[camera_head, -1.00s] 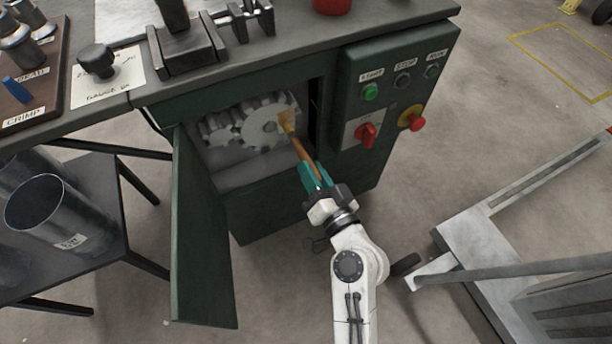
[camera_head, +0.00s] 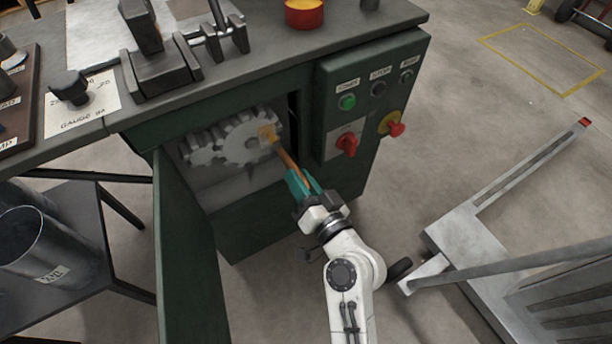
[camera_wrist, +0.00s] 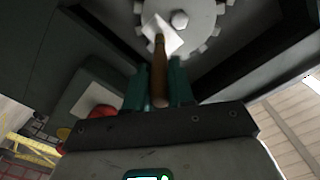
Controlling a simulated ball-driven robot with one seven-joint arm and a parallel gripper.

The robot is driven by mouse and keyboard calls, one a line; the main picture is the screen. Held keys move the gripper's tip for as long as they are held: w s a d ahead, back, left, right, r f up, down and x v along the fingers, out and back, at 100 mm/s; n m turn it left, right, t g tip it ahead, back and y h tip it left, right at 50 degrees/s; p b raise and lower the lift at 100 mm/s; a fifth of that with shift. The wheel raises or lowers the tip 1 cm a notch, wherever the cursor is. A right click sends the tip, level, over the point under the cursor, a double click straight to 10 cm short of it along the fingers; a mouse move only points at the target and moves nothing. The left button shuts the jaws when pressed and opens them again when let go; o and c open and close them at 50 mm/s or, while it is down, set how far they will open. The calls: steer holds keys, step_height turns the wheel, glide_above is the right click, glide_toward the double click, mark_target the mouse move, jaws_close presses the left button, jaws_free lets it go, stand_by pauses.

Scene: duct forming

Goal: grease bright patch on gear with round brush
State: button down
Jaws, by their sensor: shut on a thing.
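My gripper (camera_head: 304,184), with teal fingers, is shut on the wooden handle of a brush (camera_head: 285,157), inside the open front of the green cabinet. In the wrist view the brown handle (camera_wrist: 159,72) runs between the fingers to a pale, square-looking shape in front of the gear (camera_wrist: 198,14). I cannot tell whether the head touches the gear.
The cabinet door (camera_head: 187,255) hangs open at left. A control panel with a green button (camera_head: 347,102), red switch (camera_head: 346,144) and red knob (camera_head: 395,129) is right of the opening. A bench top with a clamp lies above. A dark bin (camera_head: 40,245) stands at left.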

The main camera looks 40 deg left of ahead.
steer(key=shift+w+r+b, duration=0.2)
steer(key=shift+r+b, duration=0.2)
steer(key=shift+r, duration=0.15)
steer(key=shift+w+d+r, duration=0.15)
steer(key=shift+w+d, duration=0.1)
steer(key=shift+w, duration=0.25)
stand_by(0.4)
steer(key=shift+d, duration=0.1)
steer(key=shift+b+v, duration=0.6)
steer(key=shift+v, duration=2.3)
steer(key=shift+s, duration=0.1)
